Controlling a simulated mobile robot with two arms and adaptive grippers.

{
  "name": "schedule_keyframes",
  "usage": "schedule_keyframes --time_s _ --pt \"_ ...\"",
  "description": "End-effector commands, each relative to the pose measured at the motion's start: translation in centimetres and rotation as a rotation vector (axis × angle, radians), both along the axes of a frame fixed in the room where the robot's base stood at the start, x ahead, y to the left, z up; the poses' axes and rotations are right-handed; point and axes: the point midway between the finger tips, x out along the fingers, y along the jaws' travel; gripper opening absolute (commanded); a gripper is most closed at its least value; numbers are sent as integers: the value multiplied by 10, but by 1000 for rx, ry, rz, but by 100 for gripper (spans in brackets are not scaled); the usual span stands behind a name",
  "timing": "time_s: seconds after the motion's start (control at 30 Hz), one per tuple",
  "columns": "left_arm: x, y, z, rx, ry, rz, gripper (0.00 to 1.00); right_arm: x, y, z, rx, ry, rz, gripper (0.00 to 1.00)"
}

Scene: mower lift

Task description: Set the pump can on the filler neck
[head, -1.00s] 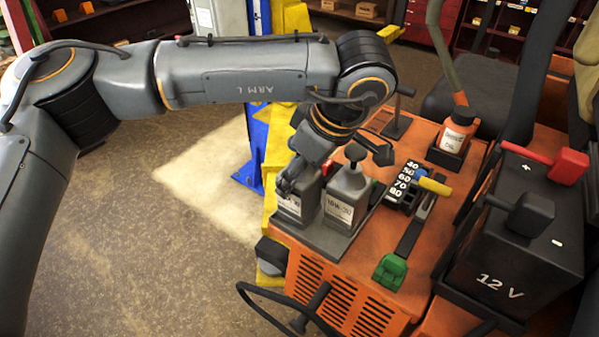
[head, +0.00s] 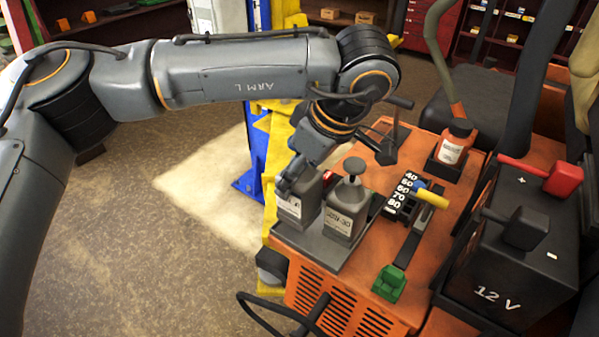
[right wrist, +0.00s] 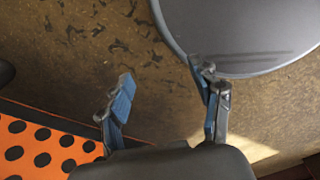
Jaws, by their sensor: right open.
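Two grey cans with paper labels stand side by side on a dark tray on the orange machine deck. The right can (head: 346,215) has a black pump knob on top and a label that seems to read 10W-30. The left can (head: 307,209) is partly hidden by my left gripper (head: 284,188), whose fingers are down at its upper left side. I cannot tell whether they are closed on it. I cannot make out a filler neck for certain. My right gripper (right wrist: 168,98) is open and empty above the floor in the right wrist view.
A black 12 V battery (head: 515,265) is at right. An orange perforated panel (right wrist: 40,150) shows in the wrist view.

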Motion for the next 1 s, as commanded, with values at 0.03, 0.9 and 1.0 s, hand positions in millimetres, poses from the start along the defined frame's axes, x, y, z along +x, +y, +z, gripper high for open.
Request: schedule_keyframes --time_s 0.03,0.9,1.0 --pt "1 0 8 -2 -4 0 0 0 1 4 1 0 0 64" --pt "0 0 85 0 -4 1 0 0 3 49 4 0 -1 64" --pt "1 0 94 0 -4 1 0 0 3 54 4 0 0 64"
